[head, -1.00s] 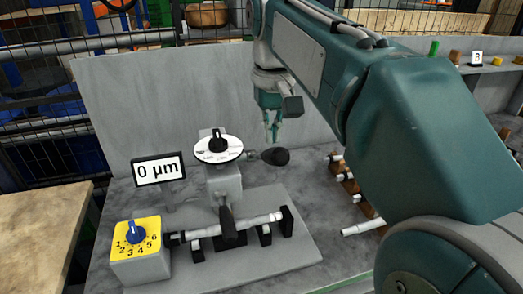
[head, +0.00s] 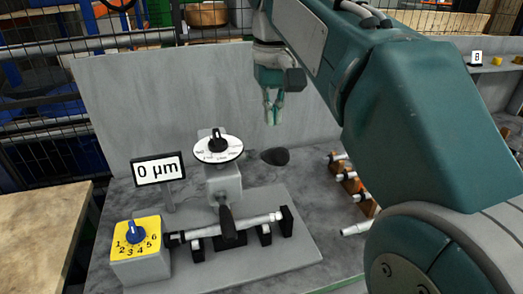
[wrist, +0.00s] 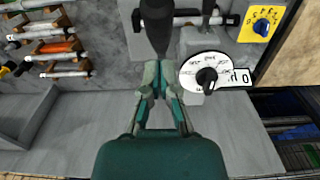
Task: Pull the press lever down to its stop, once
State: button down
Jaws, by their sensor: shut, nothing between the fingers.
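The press lever shows as a black rounded knob (head: 275,157) to the right of the small grinder (head: 222,184). Its rod cannot be made out clearly now. In the wrist view the black knob (wrist: 157,25) lies just beyond my fingertips. My gripper (head: 273,121) is shut and empty, above the knob and apart from it in the head view. Its fingers (wrist: 160,66) also show closed together in the wrist view. A round white dial (head: 218,148) with a black pointer sits on top of the grinder. The display (head: 158,169) reads 0 µm.
A yellow selector box (head: 137,236) with a blue knob stands at the front left. Several rods on a rack (head: 350,182) stand at right. A grey panel (head: 130,100) rises behind.

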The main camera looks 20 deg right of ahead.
jog(key=shift+r, duration=1.75)
